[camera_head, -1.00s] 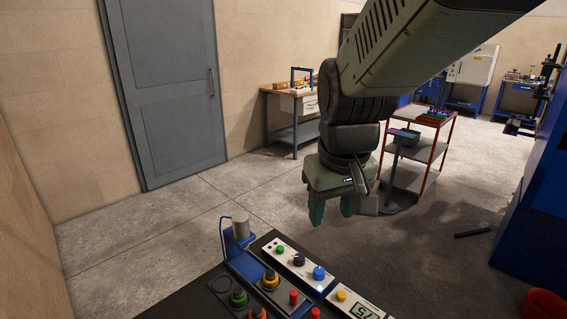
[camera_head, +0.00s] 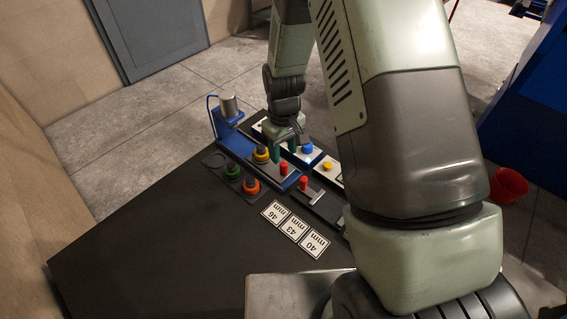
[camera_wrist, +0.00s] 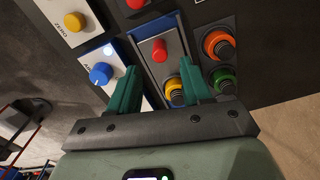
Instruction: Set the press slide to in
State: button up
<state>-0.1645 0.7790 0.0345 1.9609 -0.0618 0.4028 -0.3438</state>
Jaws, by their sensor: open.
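The press (camera_head: 230,138) is a blue frame with a grey cylinder on the black table. Its slide, a grey plate (camera_wrist: 172,43) in a blue channel, carries a red knob (camera_head: 283,168) and a yellow-ringed part (camera_head: 261,154). My gripper (camera_head: 284,155) is low over the slide, fingers pointing down, open and empty. In the wrist view the slide's red knob (camera_wrist: 159,50) shows between and just beyond the two green fingertips. I cannot tell the height gap. The yellow-ringed part (camera_wrist: 175,90) is partly hidden by the right finger.
A panel with a blue knob (camera_wrist: 101,73) lies close by the left finger; another has a yellow button (camera_wrist: 74,21). Green (camera_head: 233,171) and orange (camera_head: 251,186) ringed parts stand beside the slide. Another red knob (camera_head: 303,182) and several mm cards (camera_head: 294,228) are nearby. The table's front left is clear.

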aim_at(284, 164)
notch_tip(284, 164, down, 7)
jog(key=shift+r, duration=0.1)
dwell(0.3)
grip_shut()
